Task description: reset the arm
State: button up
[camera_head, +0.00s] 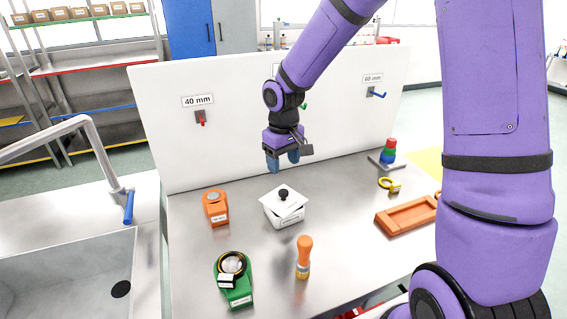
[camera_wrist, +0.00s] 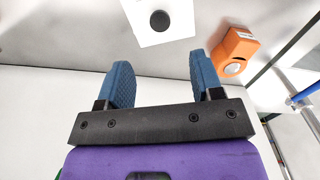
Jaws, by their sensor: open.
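My purple arm reaches over the metal table from the right in the head view. My gripper (camera_head: 283,164) points down above the table, near the white back panel. Its blue fingers also show in the wrist view (camera_wrist: 161,80), spread apart with nothing between them. A white lidded box (camera_head: 284,212) with a black knob stands on the table below the gripper, apart from it. Its square lid (camera_wrist: 178,32) shows ahead of the fingers in the wrist view and looks turned askew on the box.
The white panel (camera_head: 240,110) carries labelled hooks. A sink (camera_head: 70,270) with tap lies left.

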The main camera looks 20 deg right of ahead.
jog(key=s+d+r+m+t+h, duration=0.15)
jog(key=s+d+r, duration=0.25)
jog(key=s+r, duration=0.9)
jog(key=s+d+r+m+t, duration=0.1)
jog(key=s+r+t, duration=0.1)
jog(key=s+r, duration=0.2)
jog(key=s+d+r+m+t+y, duration=0.1)
jog(key=s+r, duration=0.3)
jog(key=s, duration=0.6)
jog(key=shift+d+r+t, duration=0.35)
jog(key=shift+d+r, duration=0.05)
jog(key=shift+d, duration=0.05)
jog(key=shift+y, duration=0.25)
